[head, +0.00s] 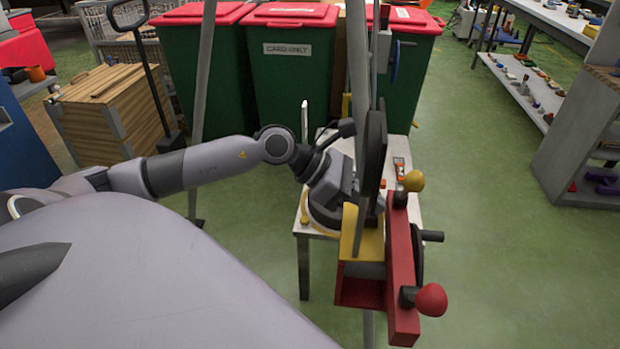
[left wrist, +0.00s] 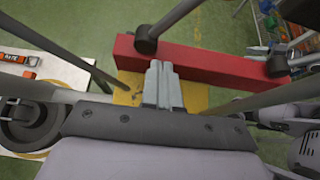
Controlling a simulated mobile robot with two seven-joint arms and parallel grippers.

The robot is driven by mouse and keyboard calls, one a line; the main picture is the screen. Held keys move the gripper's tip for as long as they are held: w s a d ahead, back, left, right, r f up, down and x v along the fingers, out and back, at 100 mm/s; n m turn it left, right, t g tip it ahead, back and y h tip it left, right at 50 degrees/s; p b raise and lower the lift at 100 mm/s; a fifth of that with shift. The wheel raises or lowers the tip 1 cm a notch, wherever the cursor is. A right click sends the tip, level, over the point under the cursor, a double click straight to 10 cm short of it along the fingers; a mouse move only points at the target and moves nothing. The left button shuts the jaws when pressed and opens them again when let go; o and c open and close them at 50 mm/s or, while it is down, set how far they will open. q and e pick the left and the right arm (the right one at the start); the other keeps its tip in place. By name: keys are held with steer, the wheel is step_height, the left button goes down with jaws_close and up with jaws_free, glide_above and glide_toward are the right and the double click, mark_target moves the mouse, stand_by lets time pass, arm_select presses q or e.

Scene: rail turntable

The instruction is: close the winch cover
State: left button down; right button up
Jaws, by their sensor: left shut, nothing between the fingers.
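The winch shows in the head view as a red upright board (head: 401,265) with a yellow plate (head: 362,247) at its left and a dark round disc (head: 374,160) behind. I cannot tell for sure which part is the cover. My left gripper (head: 345,188) is beside the disc, left of the red board; its fingertips are hidden there. In the left wrist view the fingers (left wrist: 163,84) are shut and empty, in front of the yellow plate (left wrist: 131,88) and close to the red board (left wrist: 205,65). I cannot tell whether they touch. My right gripper is not in view.
A small light table (head: 328,150) stands behind the winch, with grey poles nearby. Green bins (head: 290,80) stand behind.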

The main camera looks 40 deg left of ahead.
arm_select(q)
steer(key=shift+w+d+f+b, duration=0.2)
steer(key=shift+d+f+b, duration=0.05)
steer(key=shift+f+b, duration=0.05)
steer(key=shift+d, duration=0.1)
stand_by(0.5)
